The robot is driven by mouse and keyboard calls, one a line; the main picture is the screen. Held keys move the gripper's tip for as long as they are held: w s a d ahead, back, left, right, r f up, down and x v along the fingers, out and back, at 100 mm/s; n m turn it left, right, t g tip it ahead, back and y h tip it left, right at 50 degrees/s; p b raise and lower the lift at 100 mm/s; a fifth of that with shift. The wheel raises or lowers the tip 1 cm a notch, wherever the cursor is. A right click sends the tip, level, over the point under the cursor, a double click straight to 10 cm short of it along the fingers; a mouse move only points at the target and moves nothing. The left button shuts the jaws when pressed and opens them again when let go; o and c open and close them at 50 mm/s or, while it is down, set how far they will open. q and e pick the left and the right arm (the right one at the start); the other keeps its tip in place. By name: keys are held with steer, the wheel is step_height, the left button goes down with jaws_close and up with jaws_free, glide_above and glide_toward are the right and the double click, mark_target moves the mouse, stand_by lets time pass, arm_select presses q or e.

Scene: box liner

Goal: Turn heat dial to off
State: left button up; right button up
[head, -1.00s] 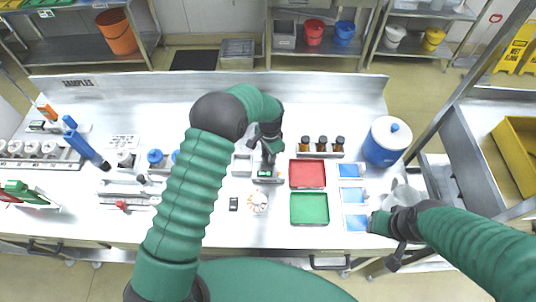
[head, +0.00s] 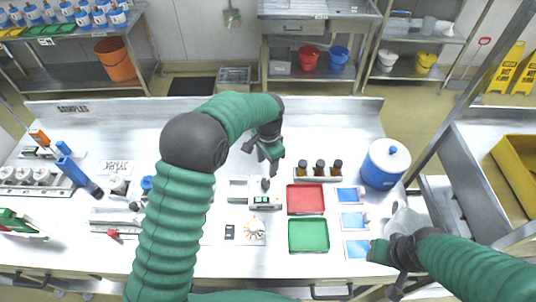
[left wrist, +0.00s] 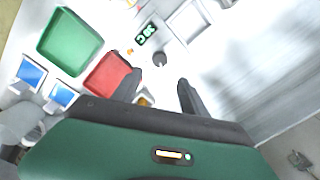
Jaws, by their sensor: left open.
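A round white dial (head: 254,229) with coloured marks around it lies on the bench, left of the green tray. Behind it is a small device with a lit green display (head: 265,202) and an upright dark knob (head: 265,184). The knob (left wrist: 160,59) and display (left wrist: 147,33) also show in the left wrist view. Which one is the heat dial, I cannot tell. My left gripper (head: 269,159) is open and empty, behind and above the knob, apart from it. Its fingers (left wrist: 158,92) are spread in the left wrist view. My right gripper (head: 385,262) is low at the right; its jaws are unclear.
A red tray (head: 305,199) and a green tray (head: 308,235) lie right of the device. Several dark bottles (head: 320,168) stand behind them. Blue cards (head: 351,221) and a clear beaker (head: 404,222) are near my right arm.

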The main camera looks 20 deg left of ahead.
arm_select(q)
step_height(320, 180, up, 7)
glide_above(266, 181)
steer(key=shift+d+b, duration=0.35)
steer(key=shift+d, duration=0.1)
steer(key=f+m+p, duration=0.1)
steer(key=f+m, duration=0.4)
steer(key=f+m+p, duration=0.1)
steer(key=f+m, duration=0.4)
steer(key=f, duration=0.1)
steer(key=a+f+m+p, duration=0.1)
steer(key=f+m, duration=0.4)
steer(key=f, duration=0.1)
steer(key=shift+a+f+g+p, duration=0.1)
steer(key=shift+g+p, duration=0.2)
steer(key=shift+p, duration=0.05)
steer(key=shift+c, duration=0.2)
jaws_close()
